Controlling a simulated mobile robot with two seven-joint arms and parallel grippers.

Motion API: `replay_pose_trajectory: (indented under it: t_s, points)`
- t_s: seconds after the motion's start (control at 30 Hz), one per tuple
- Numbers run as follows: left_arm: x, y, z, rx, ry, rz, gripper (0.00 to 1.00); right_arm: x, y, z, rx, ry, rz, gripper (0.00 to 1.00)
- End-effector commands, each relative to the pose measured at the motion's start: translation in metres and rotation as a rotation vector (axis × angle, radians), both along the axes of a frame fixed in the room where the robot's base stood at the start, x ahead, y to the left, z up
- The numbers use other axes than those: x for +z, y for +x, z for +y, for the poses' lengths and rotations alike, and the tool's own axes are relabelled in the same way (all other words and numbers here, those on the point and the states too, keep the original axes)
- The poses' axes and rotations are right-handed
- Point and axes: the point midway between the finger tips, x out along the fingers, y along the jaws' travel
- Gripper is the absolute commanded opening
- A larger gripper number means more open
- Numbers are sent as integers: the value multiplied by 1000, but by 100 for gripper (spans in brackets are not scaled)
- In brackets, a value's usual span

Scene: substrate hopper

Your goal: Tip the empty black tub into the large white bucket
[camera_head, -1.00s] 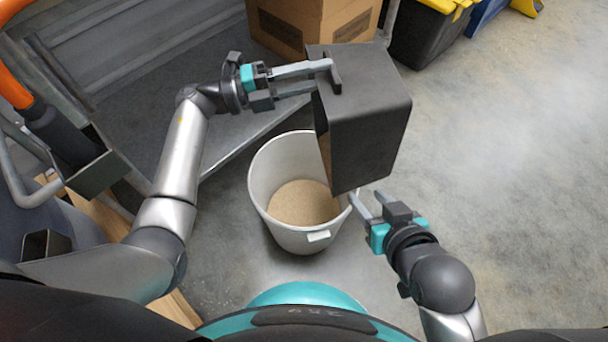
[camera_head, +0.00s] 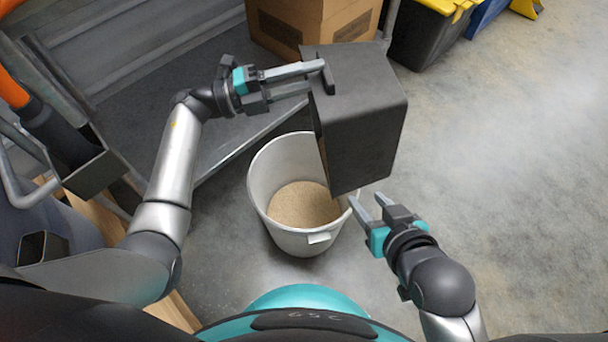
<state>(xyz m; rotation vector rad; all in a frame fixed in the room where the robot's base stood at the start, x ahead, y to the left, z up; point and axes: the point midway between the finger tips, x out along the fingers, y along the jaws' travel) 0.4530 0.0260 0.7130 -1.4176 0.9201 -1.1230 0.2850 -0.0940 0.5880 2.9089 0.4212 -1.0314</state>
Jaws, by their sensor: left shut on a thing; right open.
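The black tub (camera_head: 362,120) is tipped above the right side of the white bucket, its mouth turned down and to the left. My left gripper (camera_head: 318,78) is shut on the tub at its upper left edge. The large white bucket (camera_head: 272,160) stands upright on the floor with tan granular material (camera_head: 303,205) in its bottom. My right gripper (camera_head: 366,203) is open and empty beside the bucket's right rim, just below the tub's lower corner. The inside of the tub is mostly hidden.
A cardboard box (camera_head: 315,22) stands behind the tub on a grey metal platform (camera_head: 190,85). Black and yellow bins (camera_head: 425,38) stand at the back right. An orange-handled thing (camera_head: 12,90) is at the far left. The floor (camera_head: 510,180) on the right is clear.

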Motion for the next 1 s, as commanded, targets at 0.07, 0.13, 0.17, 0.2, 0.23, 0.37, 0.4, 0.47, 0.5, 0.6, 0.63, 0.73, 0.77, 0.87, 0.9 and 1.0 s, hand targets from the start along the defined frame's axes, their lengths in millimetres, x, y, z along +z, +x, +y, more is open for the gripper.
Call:
replay_pose_trajectory:
  t_s: [0.07,0.13,0.17,0.2,0.23,0.37,0.4,0.47,0.5,0.6,0.63,0.73,0.77,0.87,0.9,1.0]
  points:
    - [3,1,0,0,-7,-5,0,0,0,0,0,0,0,50]
    - [3,0,0,0,-8,-5,0,0,0,0,0,0,0,50]
    - [3,0,1,0,-10,-6,0,-1,0,0,0,0,0,50]
    - [2,0,2,0,-13,-7,0,-2,0,0,0,0,0,50]
    - [2,0,3,0,-16,-6,0,-2,0,0,0,0,0,50]
    - [0,-2,8,-1,-34,-12,0,-7,0,0,0,0,0,50]
    - [-1,-3,10,-1,-40,-13,0,-8,0,0,0,0,0,50]
    - [-2,-3,13,-1,-49,-16,0,-10,0,0,0,0,0,50]
    - [-2,-4,15,-1,-54,-17,0,-11,0,0,0,0,0,50]
    - [-3,-5,19,0,-69,-22,0,-14,0,0,0,0,0,50]
    - [-3,-5,20,0,-74,-21,0,-13,0,0,0,0,0,50]
    - [-3,-6,25,0,-87,-25,0,-12,0,0,0,0,0,50]
    - [-4,-7,26,-1,-92,-26,0,-12,0,0,0,0,0,50]
    - [-4,-8,30,-1,-107,-30,0,-12,0,0,0,0,0,50]
    - [-5,-8,32,-1,-113,-32,0,-12,0,0,0,0,0,50]
    - [-5,-9,35,0,-124,-36,0,-13,0,0,0,0,0,50]
